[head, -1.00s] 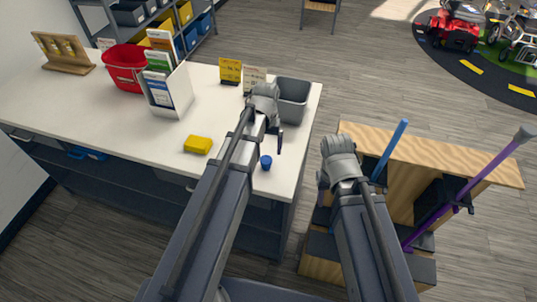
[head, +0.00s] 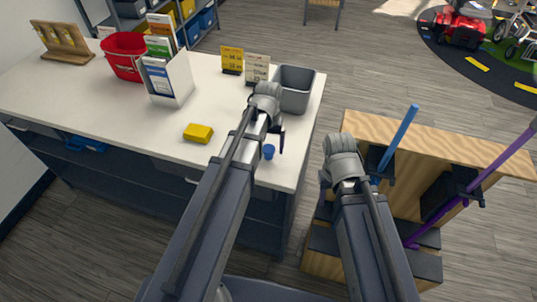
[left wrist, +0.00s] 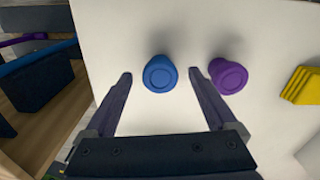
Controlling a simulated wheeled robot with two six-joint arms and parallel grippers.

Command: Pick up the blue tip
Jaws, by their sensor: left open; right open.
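The blue tip (head: 269,152), a small round cup-like piece, is on the white table near its front right corner. In the left wrist view the blue tip (left wrist: 160,73) shows between the fingertips of my open left gripper (left wrist: 160,82), with gaps on both sides. A purple tip (left wrist: 229,75) is just outside the right-hand finger. In the head view my left gripper (head: 277,138) is at the blue tip's upper right; its fingers are partly hidden. My right gripper (head: 325,180) is beside the wooden stand, mostly hidden by its own wrist.
A yellow block (head: 198,133) lies left of the blue tip. A grey bin (head: 296,90), small signs (head: 232,60), a leaflet holder (head: 172,80) and a red bucket (head: 124,56) stand farther back. The wooden stand (head: 450,145) on the right holds blue and purple poles.

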